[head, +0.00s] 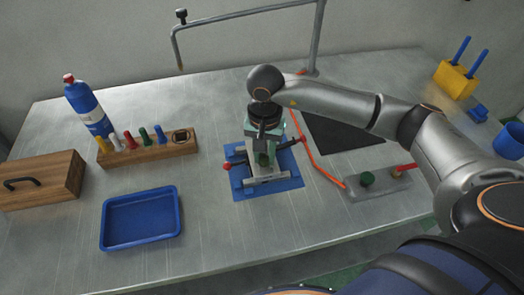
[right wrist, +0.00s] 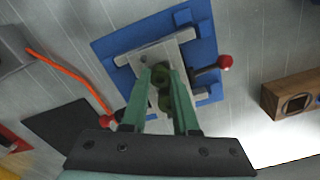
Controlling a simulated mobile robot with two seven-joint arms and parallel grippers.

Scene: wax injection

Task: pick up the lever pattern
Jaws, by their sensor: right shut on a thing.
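The dark green lever pattern (right wrist: 164,98) is between the two teal fingers of my right gripper (right wrist: 162,76) in the right wrist view. My right gripper is shut on it. In the head view my right gripper (head: 263,150) points down over the metal die (head: 266,178), and a bit of the green pattern (head: 263,160) shows at its fingertips. The die sits on a blue base plate (head: 240,189), with red-knobbed handles at its sides. The fingers hide part of the pattern, and I cannot tell whether it still touches the die. My left gripper is not in view.
A blue tray (head: 106,226) lies front left, with free table around it. A wooden rack (head: 180,149) of coloured tools, a bottle (head: 88,108) and a wooden box (head: 60,180) stand left. An orange hose (head: 315,160) runs right of the die to a grey block (head: 378,186).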

